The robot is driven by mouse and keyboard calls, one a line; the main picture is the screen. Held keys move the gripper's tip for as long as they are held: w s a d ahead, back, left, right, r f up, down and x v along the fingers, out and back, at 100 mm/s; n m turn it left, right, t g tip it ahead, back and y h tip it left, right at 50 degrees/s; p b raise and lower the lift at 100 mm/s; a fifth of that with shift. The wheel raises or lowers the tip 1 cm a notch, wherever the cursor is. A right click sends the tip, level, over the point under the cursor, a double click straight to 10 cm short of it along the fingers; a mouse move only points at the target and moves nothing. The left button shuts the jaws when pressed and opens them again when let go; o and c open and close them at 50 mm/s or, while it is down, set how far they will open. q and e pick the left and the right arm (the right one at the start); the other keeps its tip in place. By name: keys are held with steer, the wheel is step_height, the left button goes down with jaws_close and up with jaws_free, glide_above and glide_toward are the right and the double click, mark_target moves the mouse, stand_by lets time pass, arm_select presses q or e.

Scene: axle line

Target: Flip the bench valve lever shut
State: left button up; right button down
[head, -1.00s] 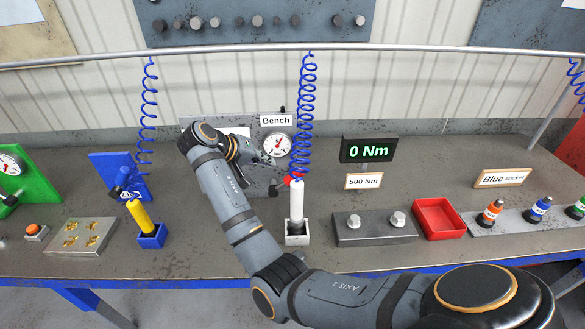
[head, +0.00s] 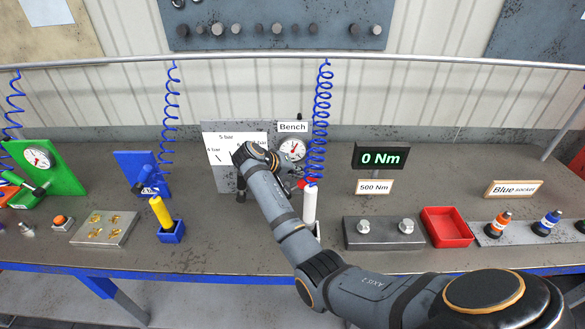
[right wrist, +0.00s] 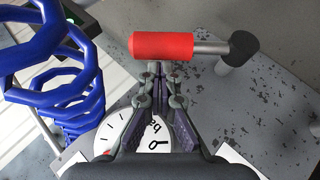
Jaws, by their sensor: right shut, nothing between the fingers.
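The bench valve lever has a red grip (right wrist: 162,46) on a metal rod running to a dark pivot (right wrist: 243,46). In the right wrist view it lies crosswise just beyond my fingertips. In the head view only a bit of its red (head: 302,184) shows, below the bench gauge (head: 293,149) and by the white tool. My right gripper (right wrist: 159,76) is shut and empty, pointing at the red grip. I cannot tell whether the tips touch it. In the head view my own wrist mostly hides the gripper and part of the valve panel (head: 222,177). My left gripper is not in view.
A blue coiled hose (head: 320,110) hangs close beside the gauge, above a white tool (head: 310,205). To the right are the 0 Nm display (head: 381,157), a grey block with bolts (head: 385,233) and a red tray (head: 447,226). A yellow tool (head: 161,212) stands left.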

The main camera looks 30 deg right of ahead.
mark_target(307, 176)
stand_by(0.3)
steer(key=shift+s+d, duration=0.2)
steer(key=shift+d, duration=0.05)
steer(key=shift+s+d+f+p, duration=0.45)
steer(key=shift+d+f+p, duration=0.1)
steer(key=shift+d+p, duration=0.25)
steer(key=shift+d+f, duration=0.1)
steer(key=shift+f, duration=0.05)
